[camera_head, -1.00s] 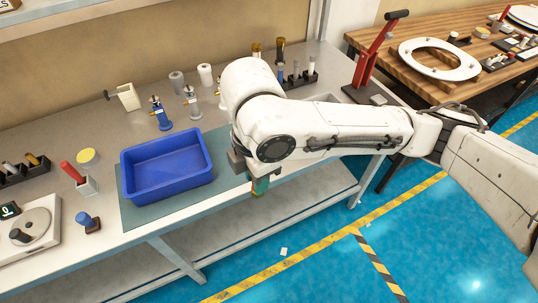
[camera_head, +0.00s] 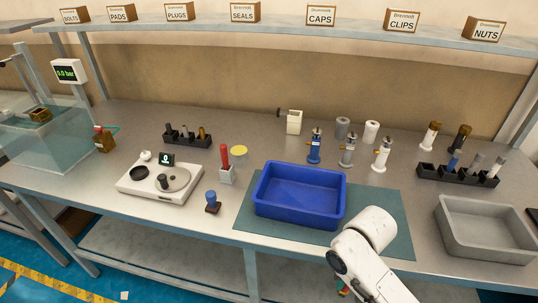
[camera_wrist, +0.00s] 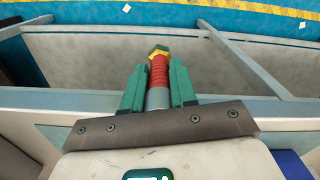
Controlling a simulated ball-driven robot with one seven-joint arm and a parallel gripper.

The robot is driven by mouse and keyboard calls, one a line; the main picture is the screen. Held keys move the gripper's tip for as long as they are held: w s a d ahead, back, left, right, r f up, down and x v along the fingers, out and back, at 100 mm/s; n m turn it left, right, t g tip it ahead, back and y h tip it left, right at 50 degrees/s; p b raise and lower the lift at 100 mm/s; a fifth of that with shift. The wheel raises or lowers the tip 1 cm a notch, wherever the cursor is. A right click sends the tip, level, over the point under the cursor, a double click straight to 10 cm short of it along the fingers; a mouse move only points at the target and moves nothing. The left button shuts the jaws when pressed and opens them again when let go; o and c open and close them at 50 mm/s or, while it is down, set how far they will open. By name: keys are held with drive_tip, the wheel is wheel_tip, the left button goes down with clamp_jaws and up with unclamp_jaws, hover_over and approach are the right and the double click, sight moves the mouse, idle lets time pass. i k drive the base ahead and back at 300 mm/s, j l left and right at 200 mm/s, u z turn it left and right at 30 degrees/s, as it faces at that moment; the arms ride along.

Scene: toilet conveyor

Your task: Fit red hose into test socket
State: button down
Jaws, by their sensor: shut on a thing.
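My gripper (camera_wrist: 156,84) shows in the wrist view with its two green fingers shut on a ribbed red hose piece (camera_wrist: 159,72). The piece has a grey lower part and a yellow and green far end. It is held beyond the bench's front edge, above the lower shelf. In the head view the gripper is mostly hidden below my arm; only a bit of colour shows at the bottom. A brown block (camera_head: 104,141) with red and green parts stands beside the water tank (camera_head: 60,140); I cannot tell whether it is the test socket.
A pressure display (camera_head: 67,71) reads 0.0 bar above the tank. A blue bin (camera_head: 298,208) sits on a green mat (camera_head: 400,235). A white scale (camera_head: 150,190), a red-handled tool (camera_head: 225,157) and a blue-topped stamp (camera_head: 211,200) stand left of it. A grey tray (camera_head: 480,245) is right.

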sight(42, 117)
drive_tip(key=i+l+u, duration=0.1)
drive_tip(key=u, duration=0.35)
drive_tip(key=i+l+u, duration=0.1)
drive_tip(key=u, duration=0.4)
drive_tip(key=l+u, duration=0.25)
drive_tip(key=u, duration=0.2)
drive_tip(key=l+u, duration=0.3)
drive_tip(key=l, duration=0.9)
drive_tip(key=l+u, duration=0.3)
drive_tip(key=l, duration=0.95)
